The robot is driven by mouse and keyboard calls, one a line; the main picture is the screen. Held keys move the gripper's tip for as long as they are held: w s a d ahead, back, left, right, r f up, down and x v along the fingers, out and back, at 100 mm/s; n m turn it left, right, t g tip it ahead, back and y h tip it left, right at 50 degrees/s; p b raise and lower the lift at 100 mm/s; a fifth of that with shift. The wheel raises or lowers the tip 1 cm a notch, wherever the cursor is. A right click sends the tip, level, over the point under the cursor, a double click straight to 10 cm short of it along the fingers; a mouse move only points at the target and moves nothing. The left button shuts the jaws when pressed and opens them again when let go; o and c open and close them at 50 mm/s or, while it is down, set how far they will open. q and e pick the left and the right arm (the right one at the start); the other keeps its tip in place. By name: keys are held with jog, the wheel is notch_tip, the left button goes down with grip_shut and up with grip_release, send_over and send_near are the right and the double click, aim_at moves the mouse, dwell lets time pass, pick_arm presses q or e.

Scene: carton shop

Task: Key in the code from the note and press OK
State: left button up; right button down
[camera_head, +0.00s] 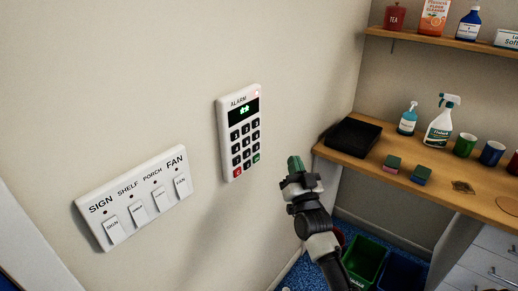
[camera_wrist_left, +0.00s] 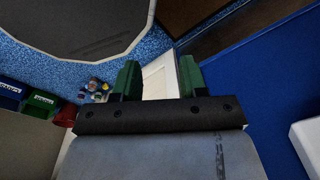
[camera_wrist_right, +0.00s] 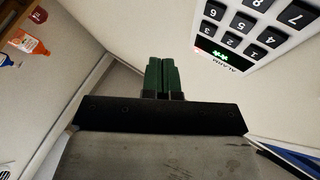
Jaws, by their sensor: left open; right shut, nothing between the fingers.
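The white alarm keypad (camera_head: 239,133) is on the wall in the head view, with dark number keys, a red key (camera_head: 237,172) at bottom left and a green key (camera_head: 256,158) at bottom right. Its small display (camera_head: 244,110) shows green marks, too small to read surely. The keypad also shows upside down in the right wrist view (camera_wrist_right: 287,52). My right gripper (camera_head: 295,163) is shut and empty, to the right of the keypad and apart from it; its green fingers (camera_wrist_right: 161,75) touch each other. My left gripper (camera_wrist_left: 157,80) is open and empty, away from the keypad. I see no note.
A switch panel (camera_head: 135,196) with labelled rockers is on the wall at left. A wooden counter (camera_head: 375,170) at right holds a black tray (camera_head: 354,137), bottles, sponges and cups. A shelf (camera_head: 440,40) is above it. Green (camera_head: 364,262) and blue bins stand below.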

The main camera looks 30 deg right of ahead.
aim_at(256, 148)
jog(key=w+a+b, duration=0.3)
jog(key=w, duration=0.5)
jog(key=shift+a, duration=0.25)
dwell(1.5)
jog(key=shift+w+a, duration=0.1)
jog(key=shift+w, duration=0.1)
dwell(0.3)
jog(key=shift+w+a, duration=0.15)
jog(key=shift+w, duration=0.1)
jog(key=shift+w+a+b, duration=0.15)
jog(key=shift+w+b, duration=0.15)
jog(key=shift+w, duration=0.05)
dwell(0.6)
jog(key=shift+s, duration=0.2)
jog(key=shift+s+d+p, duration=0.35)
jog(key=shift+s+p, duration=0.05)
jog(key=shift+s, duration=0.2)
